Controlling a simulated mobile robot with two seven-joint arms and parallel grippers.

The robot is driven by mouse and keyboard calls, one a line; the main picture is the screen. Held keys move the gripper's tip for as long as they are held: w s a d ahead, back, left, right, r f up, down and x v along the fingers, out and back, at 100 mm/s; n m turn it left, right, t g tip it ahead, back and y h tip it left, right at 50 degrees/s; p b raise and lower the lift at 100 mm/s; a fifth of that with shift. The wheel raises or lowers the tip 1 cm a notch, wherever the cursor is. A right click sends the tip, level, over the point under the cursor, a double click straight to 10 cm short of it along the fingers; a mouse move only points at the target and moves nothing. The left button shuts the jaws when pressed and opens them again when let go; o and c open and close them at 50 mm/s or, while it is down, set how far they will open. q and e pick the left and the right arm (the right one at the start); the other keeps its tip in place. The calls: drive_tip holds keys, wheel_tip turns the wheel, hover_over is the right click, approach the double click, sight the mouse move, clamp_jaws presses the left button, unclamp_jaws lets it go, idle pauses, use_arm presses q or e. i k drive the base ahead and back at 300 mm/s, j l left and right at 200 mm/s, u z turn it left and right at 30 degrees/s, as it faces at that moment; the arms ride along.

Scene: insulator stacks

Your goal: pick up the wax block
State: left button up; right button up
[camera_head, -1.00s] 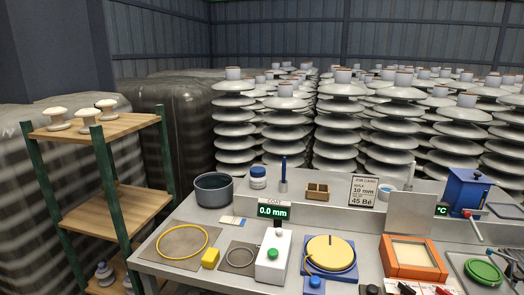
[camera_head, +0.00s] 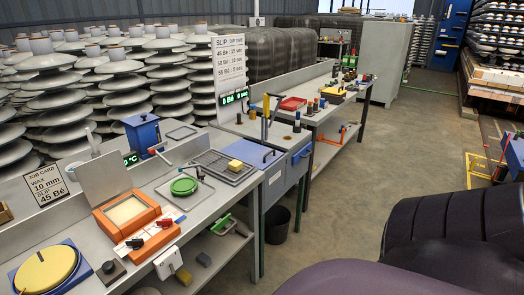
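An orange-framed box (camera_head: 127,213) with a cream panel and a raised lid stands further left. Neither of my grippers shows in this view.
A job card (camera_head: 46,186) and a yellow disc on a blue base (camera_head: 45,268) are at the left. A second bench (camera_head: 322,117) runs back to the right. A dark ribbed shape (camera_head: 465,240) fills the lower right.

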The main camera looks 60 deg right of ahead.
sight(235, 165)
drive_tip(key=z, duration=1.6)
